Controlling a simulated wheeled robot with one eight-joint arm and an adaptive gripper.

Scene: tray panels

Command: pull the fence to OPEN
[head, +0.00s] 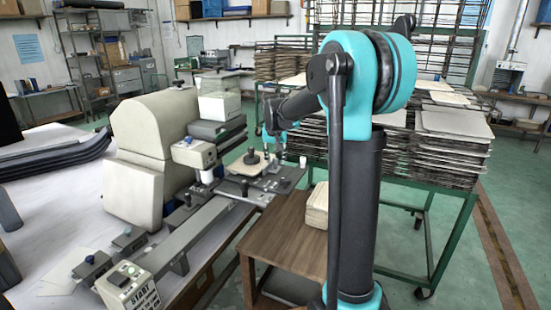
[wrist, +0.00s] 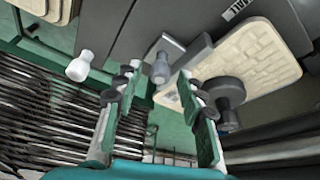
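The fence seems to be the short grey bar (wrist: 194,52) with a light grey knob (wrist: 160,70), beside a pale panel (wrist: 255,62) on the machine's dark bed. My gripper (wrist: 158,84) is open. Its two fingers are on either side of the knob in the picture; I cannot tell whether they touch it. A dark round clamp knob (wrist: 225,92) is on the panel, just right of the right finger. In the head view my gripper (head: 272,143) is over the far end of the bed, partly hidden by my arm. The label (wrist: 236,10) is unreadable.
A white knob (wrist: 78,68) sits at the bed's edge, left of my gripper. The cream machine (head: 150,140) stands left. A wooden table (head: 285,235) holds stacked panels (head: 316,205). A green drying rack (head: 450,175) full of panels stands close behind my arm.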

